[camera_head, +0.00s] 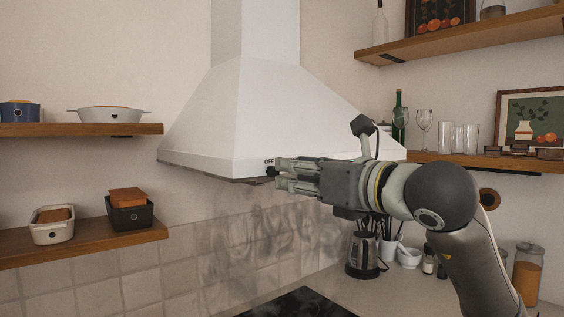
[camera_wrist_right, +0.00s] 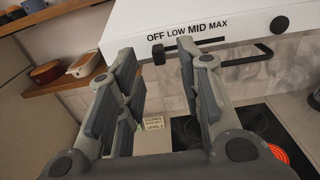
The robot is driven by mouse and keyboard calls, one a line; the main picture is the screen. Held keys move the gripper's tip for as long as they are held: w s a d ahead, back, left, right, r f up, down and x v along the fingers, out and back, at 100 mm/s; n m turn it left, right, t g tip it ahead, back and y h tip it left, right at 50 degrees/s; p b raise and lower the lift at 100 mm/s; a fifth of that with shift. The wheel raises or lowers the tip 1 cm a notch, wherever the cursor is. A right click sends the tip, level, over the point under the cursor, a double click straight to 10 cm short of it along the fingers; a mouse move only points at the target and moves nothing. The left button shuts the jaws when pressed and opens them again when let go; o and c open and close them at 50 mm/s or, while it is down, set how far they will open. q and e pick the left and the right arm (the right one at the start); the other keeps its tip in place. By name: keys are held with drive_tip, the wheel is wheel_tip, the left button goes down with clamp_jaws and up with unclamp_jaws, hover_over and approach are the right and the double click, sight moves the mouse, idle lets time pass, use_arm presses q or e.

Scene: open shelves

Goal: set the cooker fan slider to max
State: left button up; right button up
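The white cooker hood (camera_head: 235,110) hangs on the wall in the middle of the head view. In the right wrist view its front edge (camera_wrist_right: 215,20) carries the labels OFF, LOW, MID and MAX. The black slider knob (camera_wrist_right: 158,54) sits at the left end of its slot, below OFF. My right gripper (camera_head: 276,173) is at the hood's front edge, just by the OFF label. In the right wrist view its fingers (camera_wrist_right: 157,58) stand apart, with the knob showing between their tips. I cannot tell whether either finger touches it. My left gripper is not in view.
A dark cooktop (camera_wrist_right: 250,121) with a glowing red ring lies below. Wooden shelves with dishes (camera_head: 80,130) and glassware (camera_head: 455,158) flank the hood.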

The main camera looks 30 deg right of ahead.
sight(273, 172)
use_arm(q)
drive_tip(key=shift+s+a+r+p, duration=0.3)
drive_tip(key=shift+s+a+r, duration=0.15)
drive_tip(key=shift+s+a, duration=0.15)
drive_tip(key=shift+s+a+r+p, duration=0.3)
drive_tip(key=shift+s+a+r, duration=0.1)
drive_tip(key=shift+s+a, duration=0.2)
use_arm(e)
drive_tip(key=w, duration=0.4)
drive_tip(key=shift+w+a, duration=0.15)
drive_tip(key=shift+a, duration=0.1)
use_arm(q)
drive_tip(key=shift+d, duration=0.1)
use_arm(e)
drive_tip(key=shift+c, duration=0.3)
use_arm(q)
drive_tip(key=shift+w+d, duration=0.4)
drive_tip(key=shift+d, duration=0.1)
use_arm(e)
clamp_jaws()
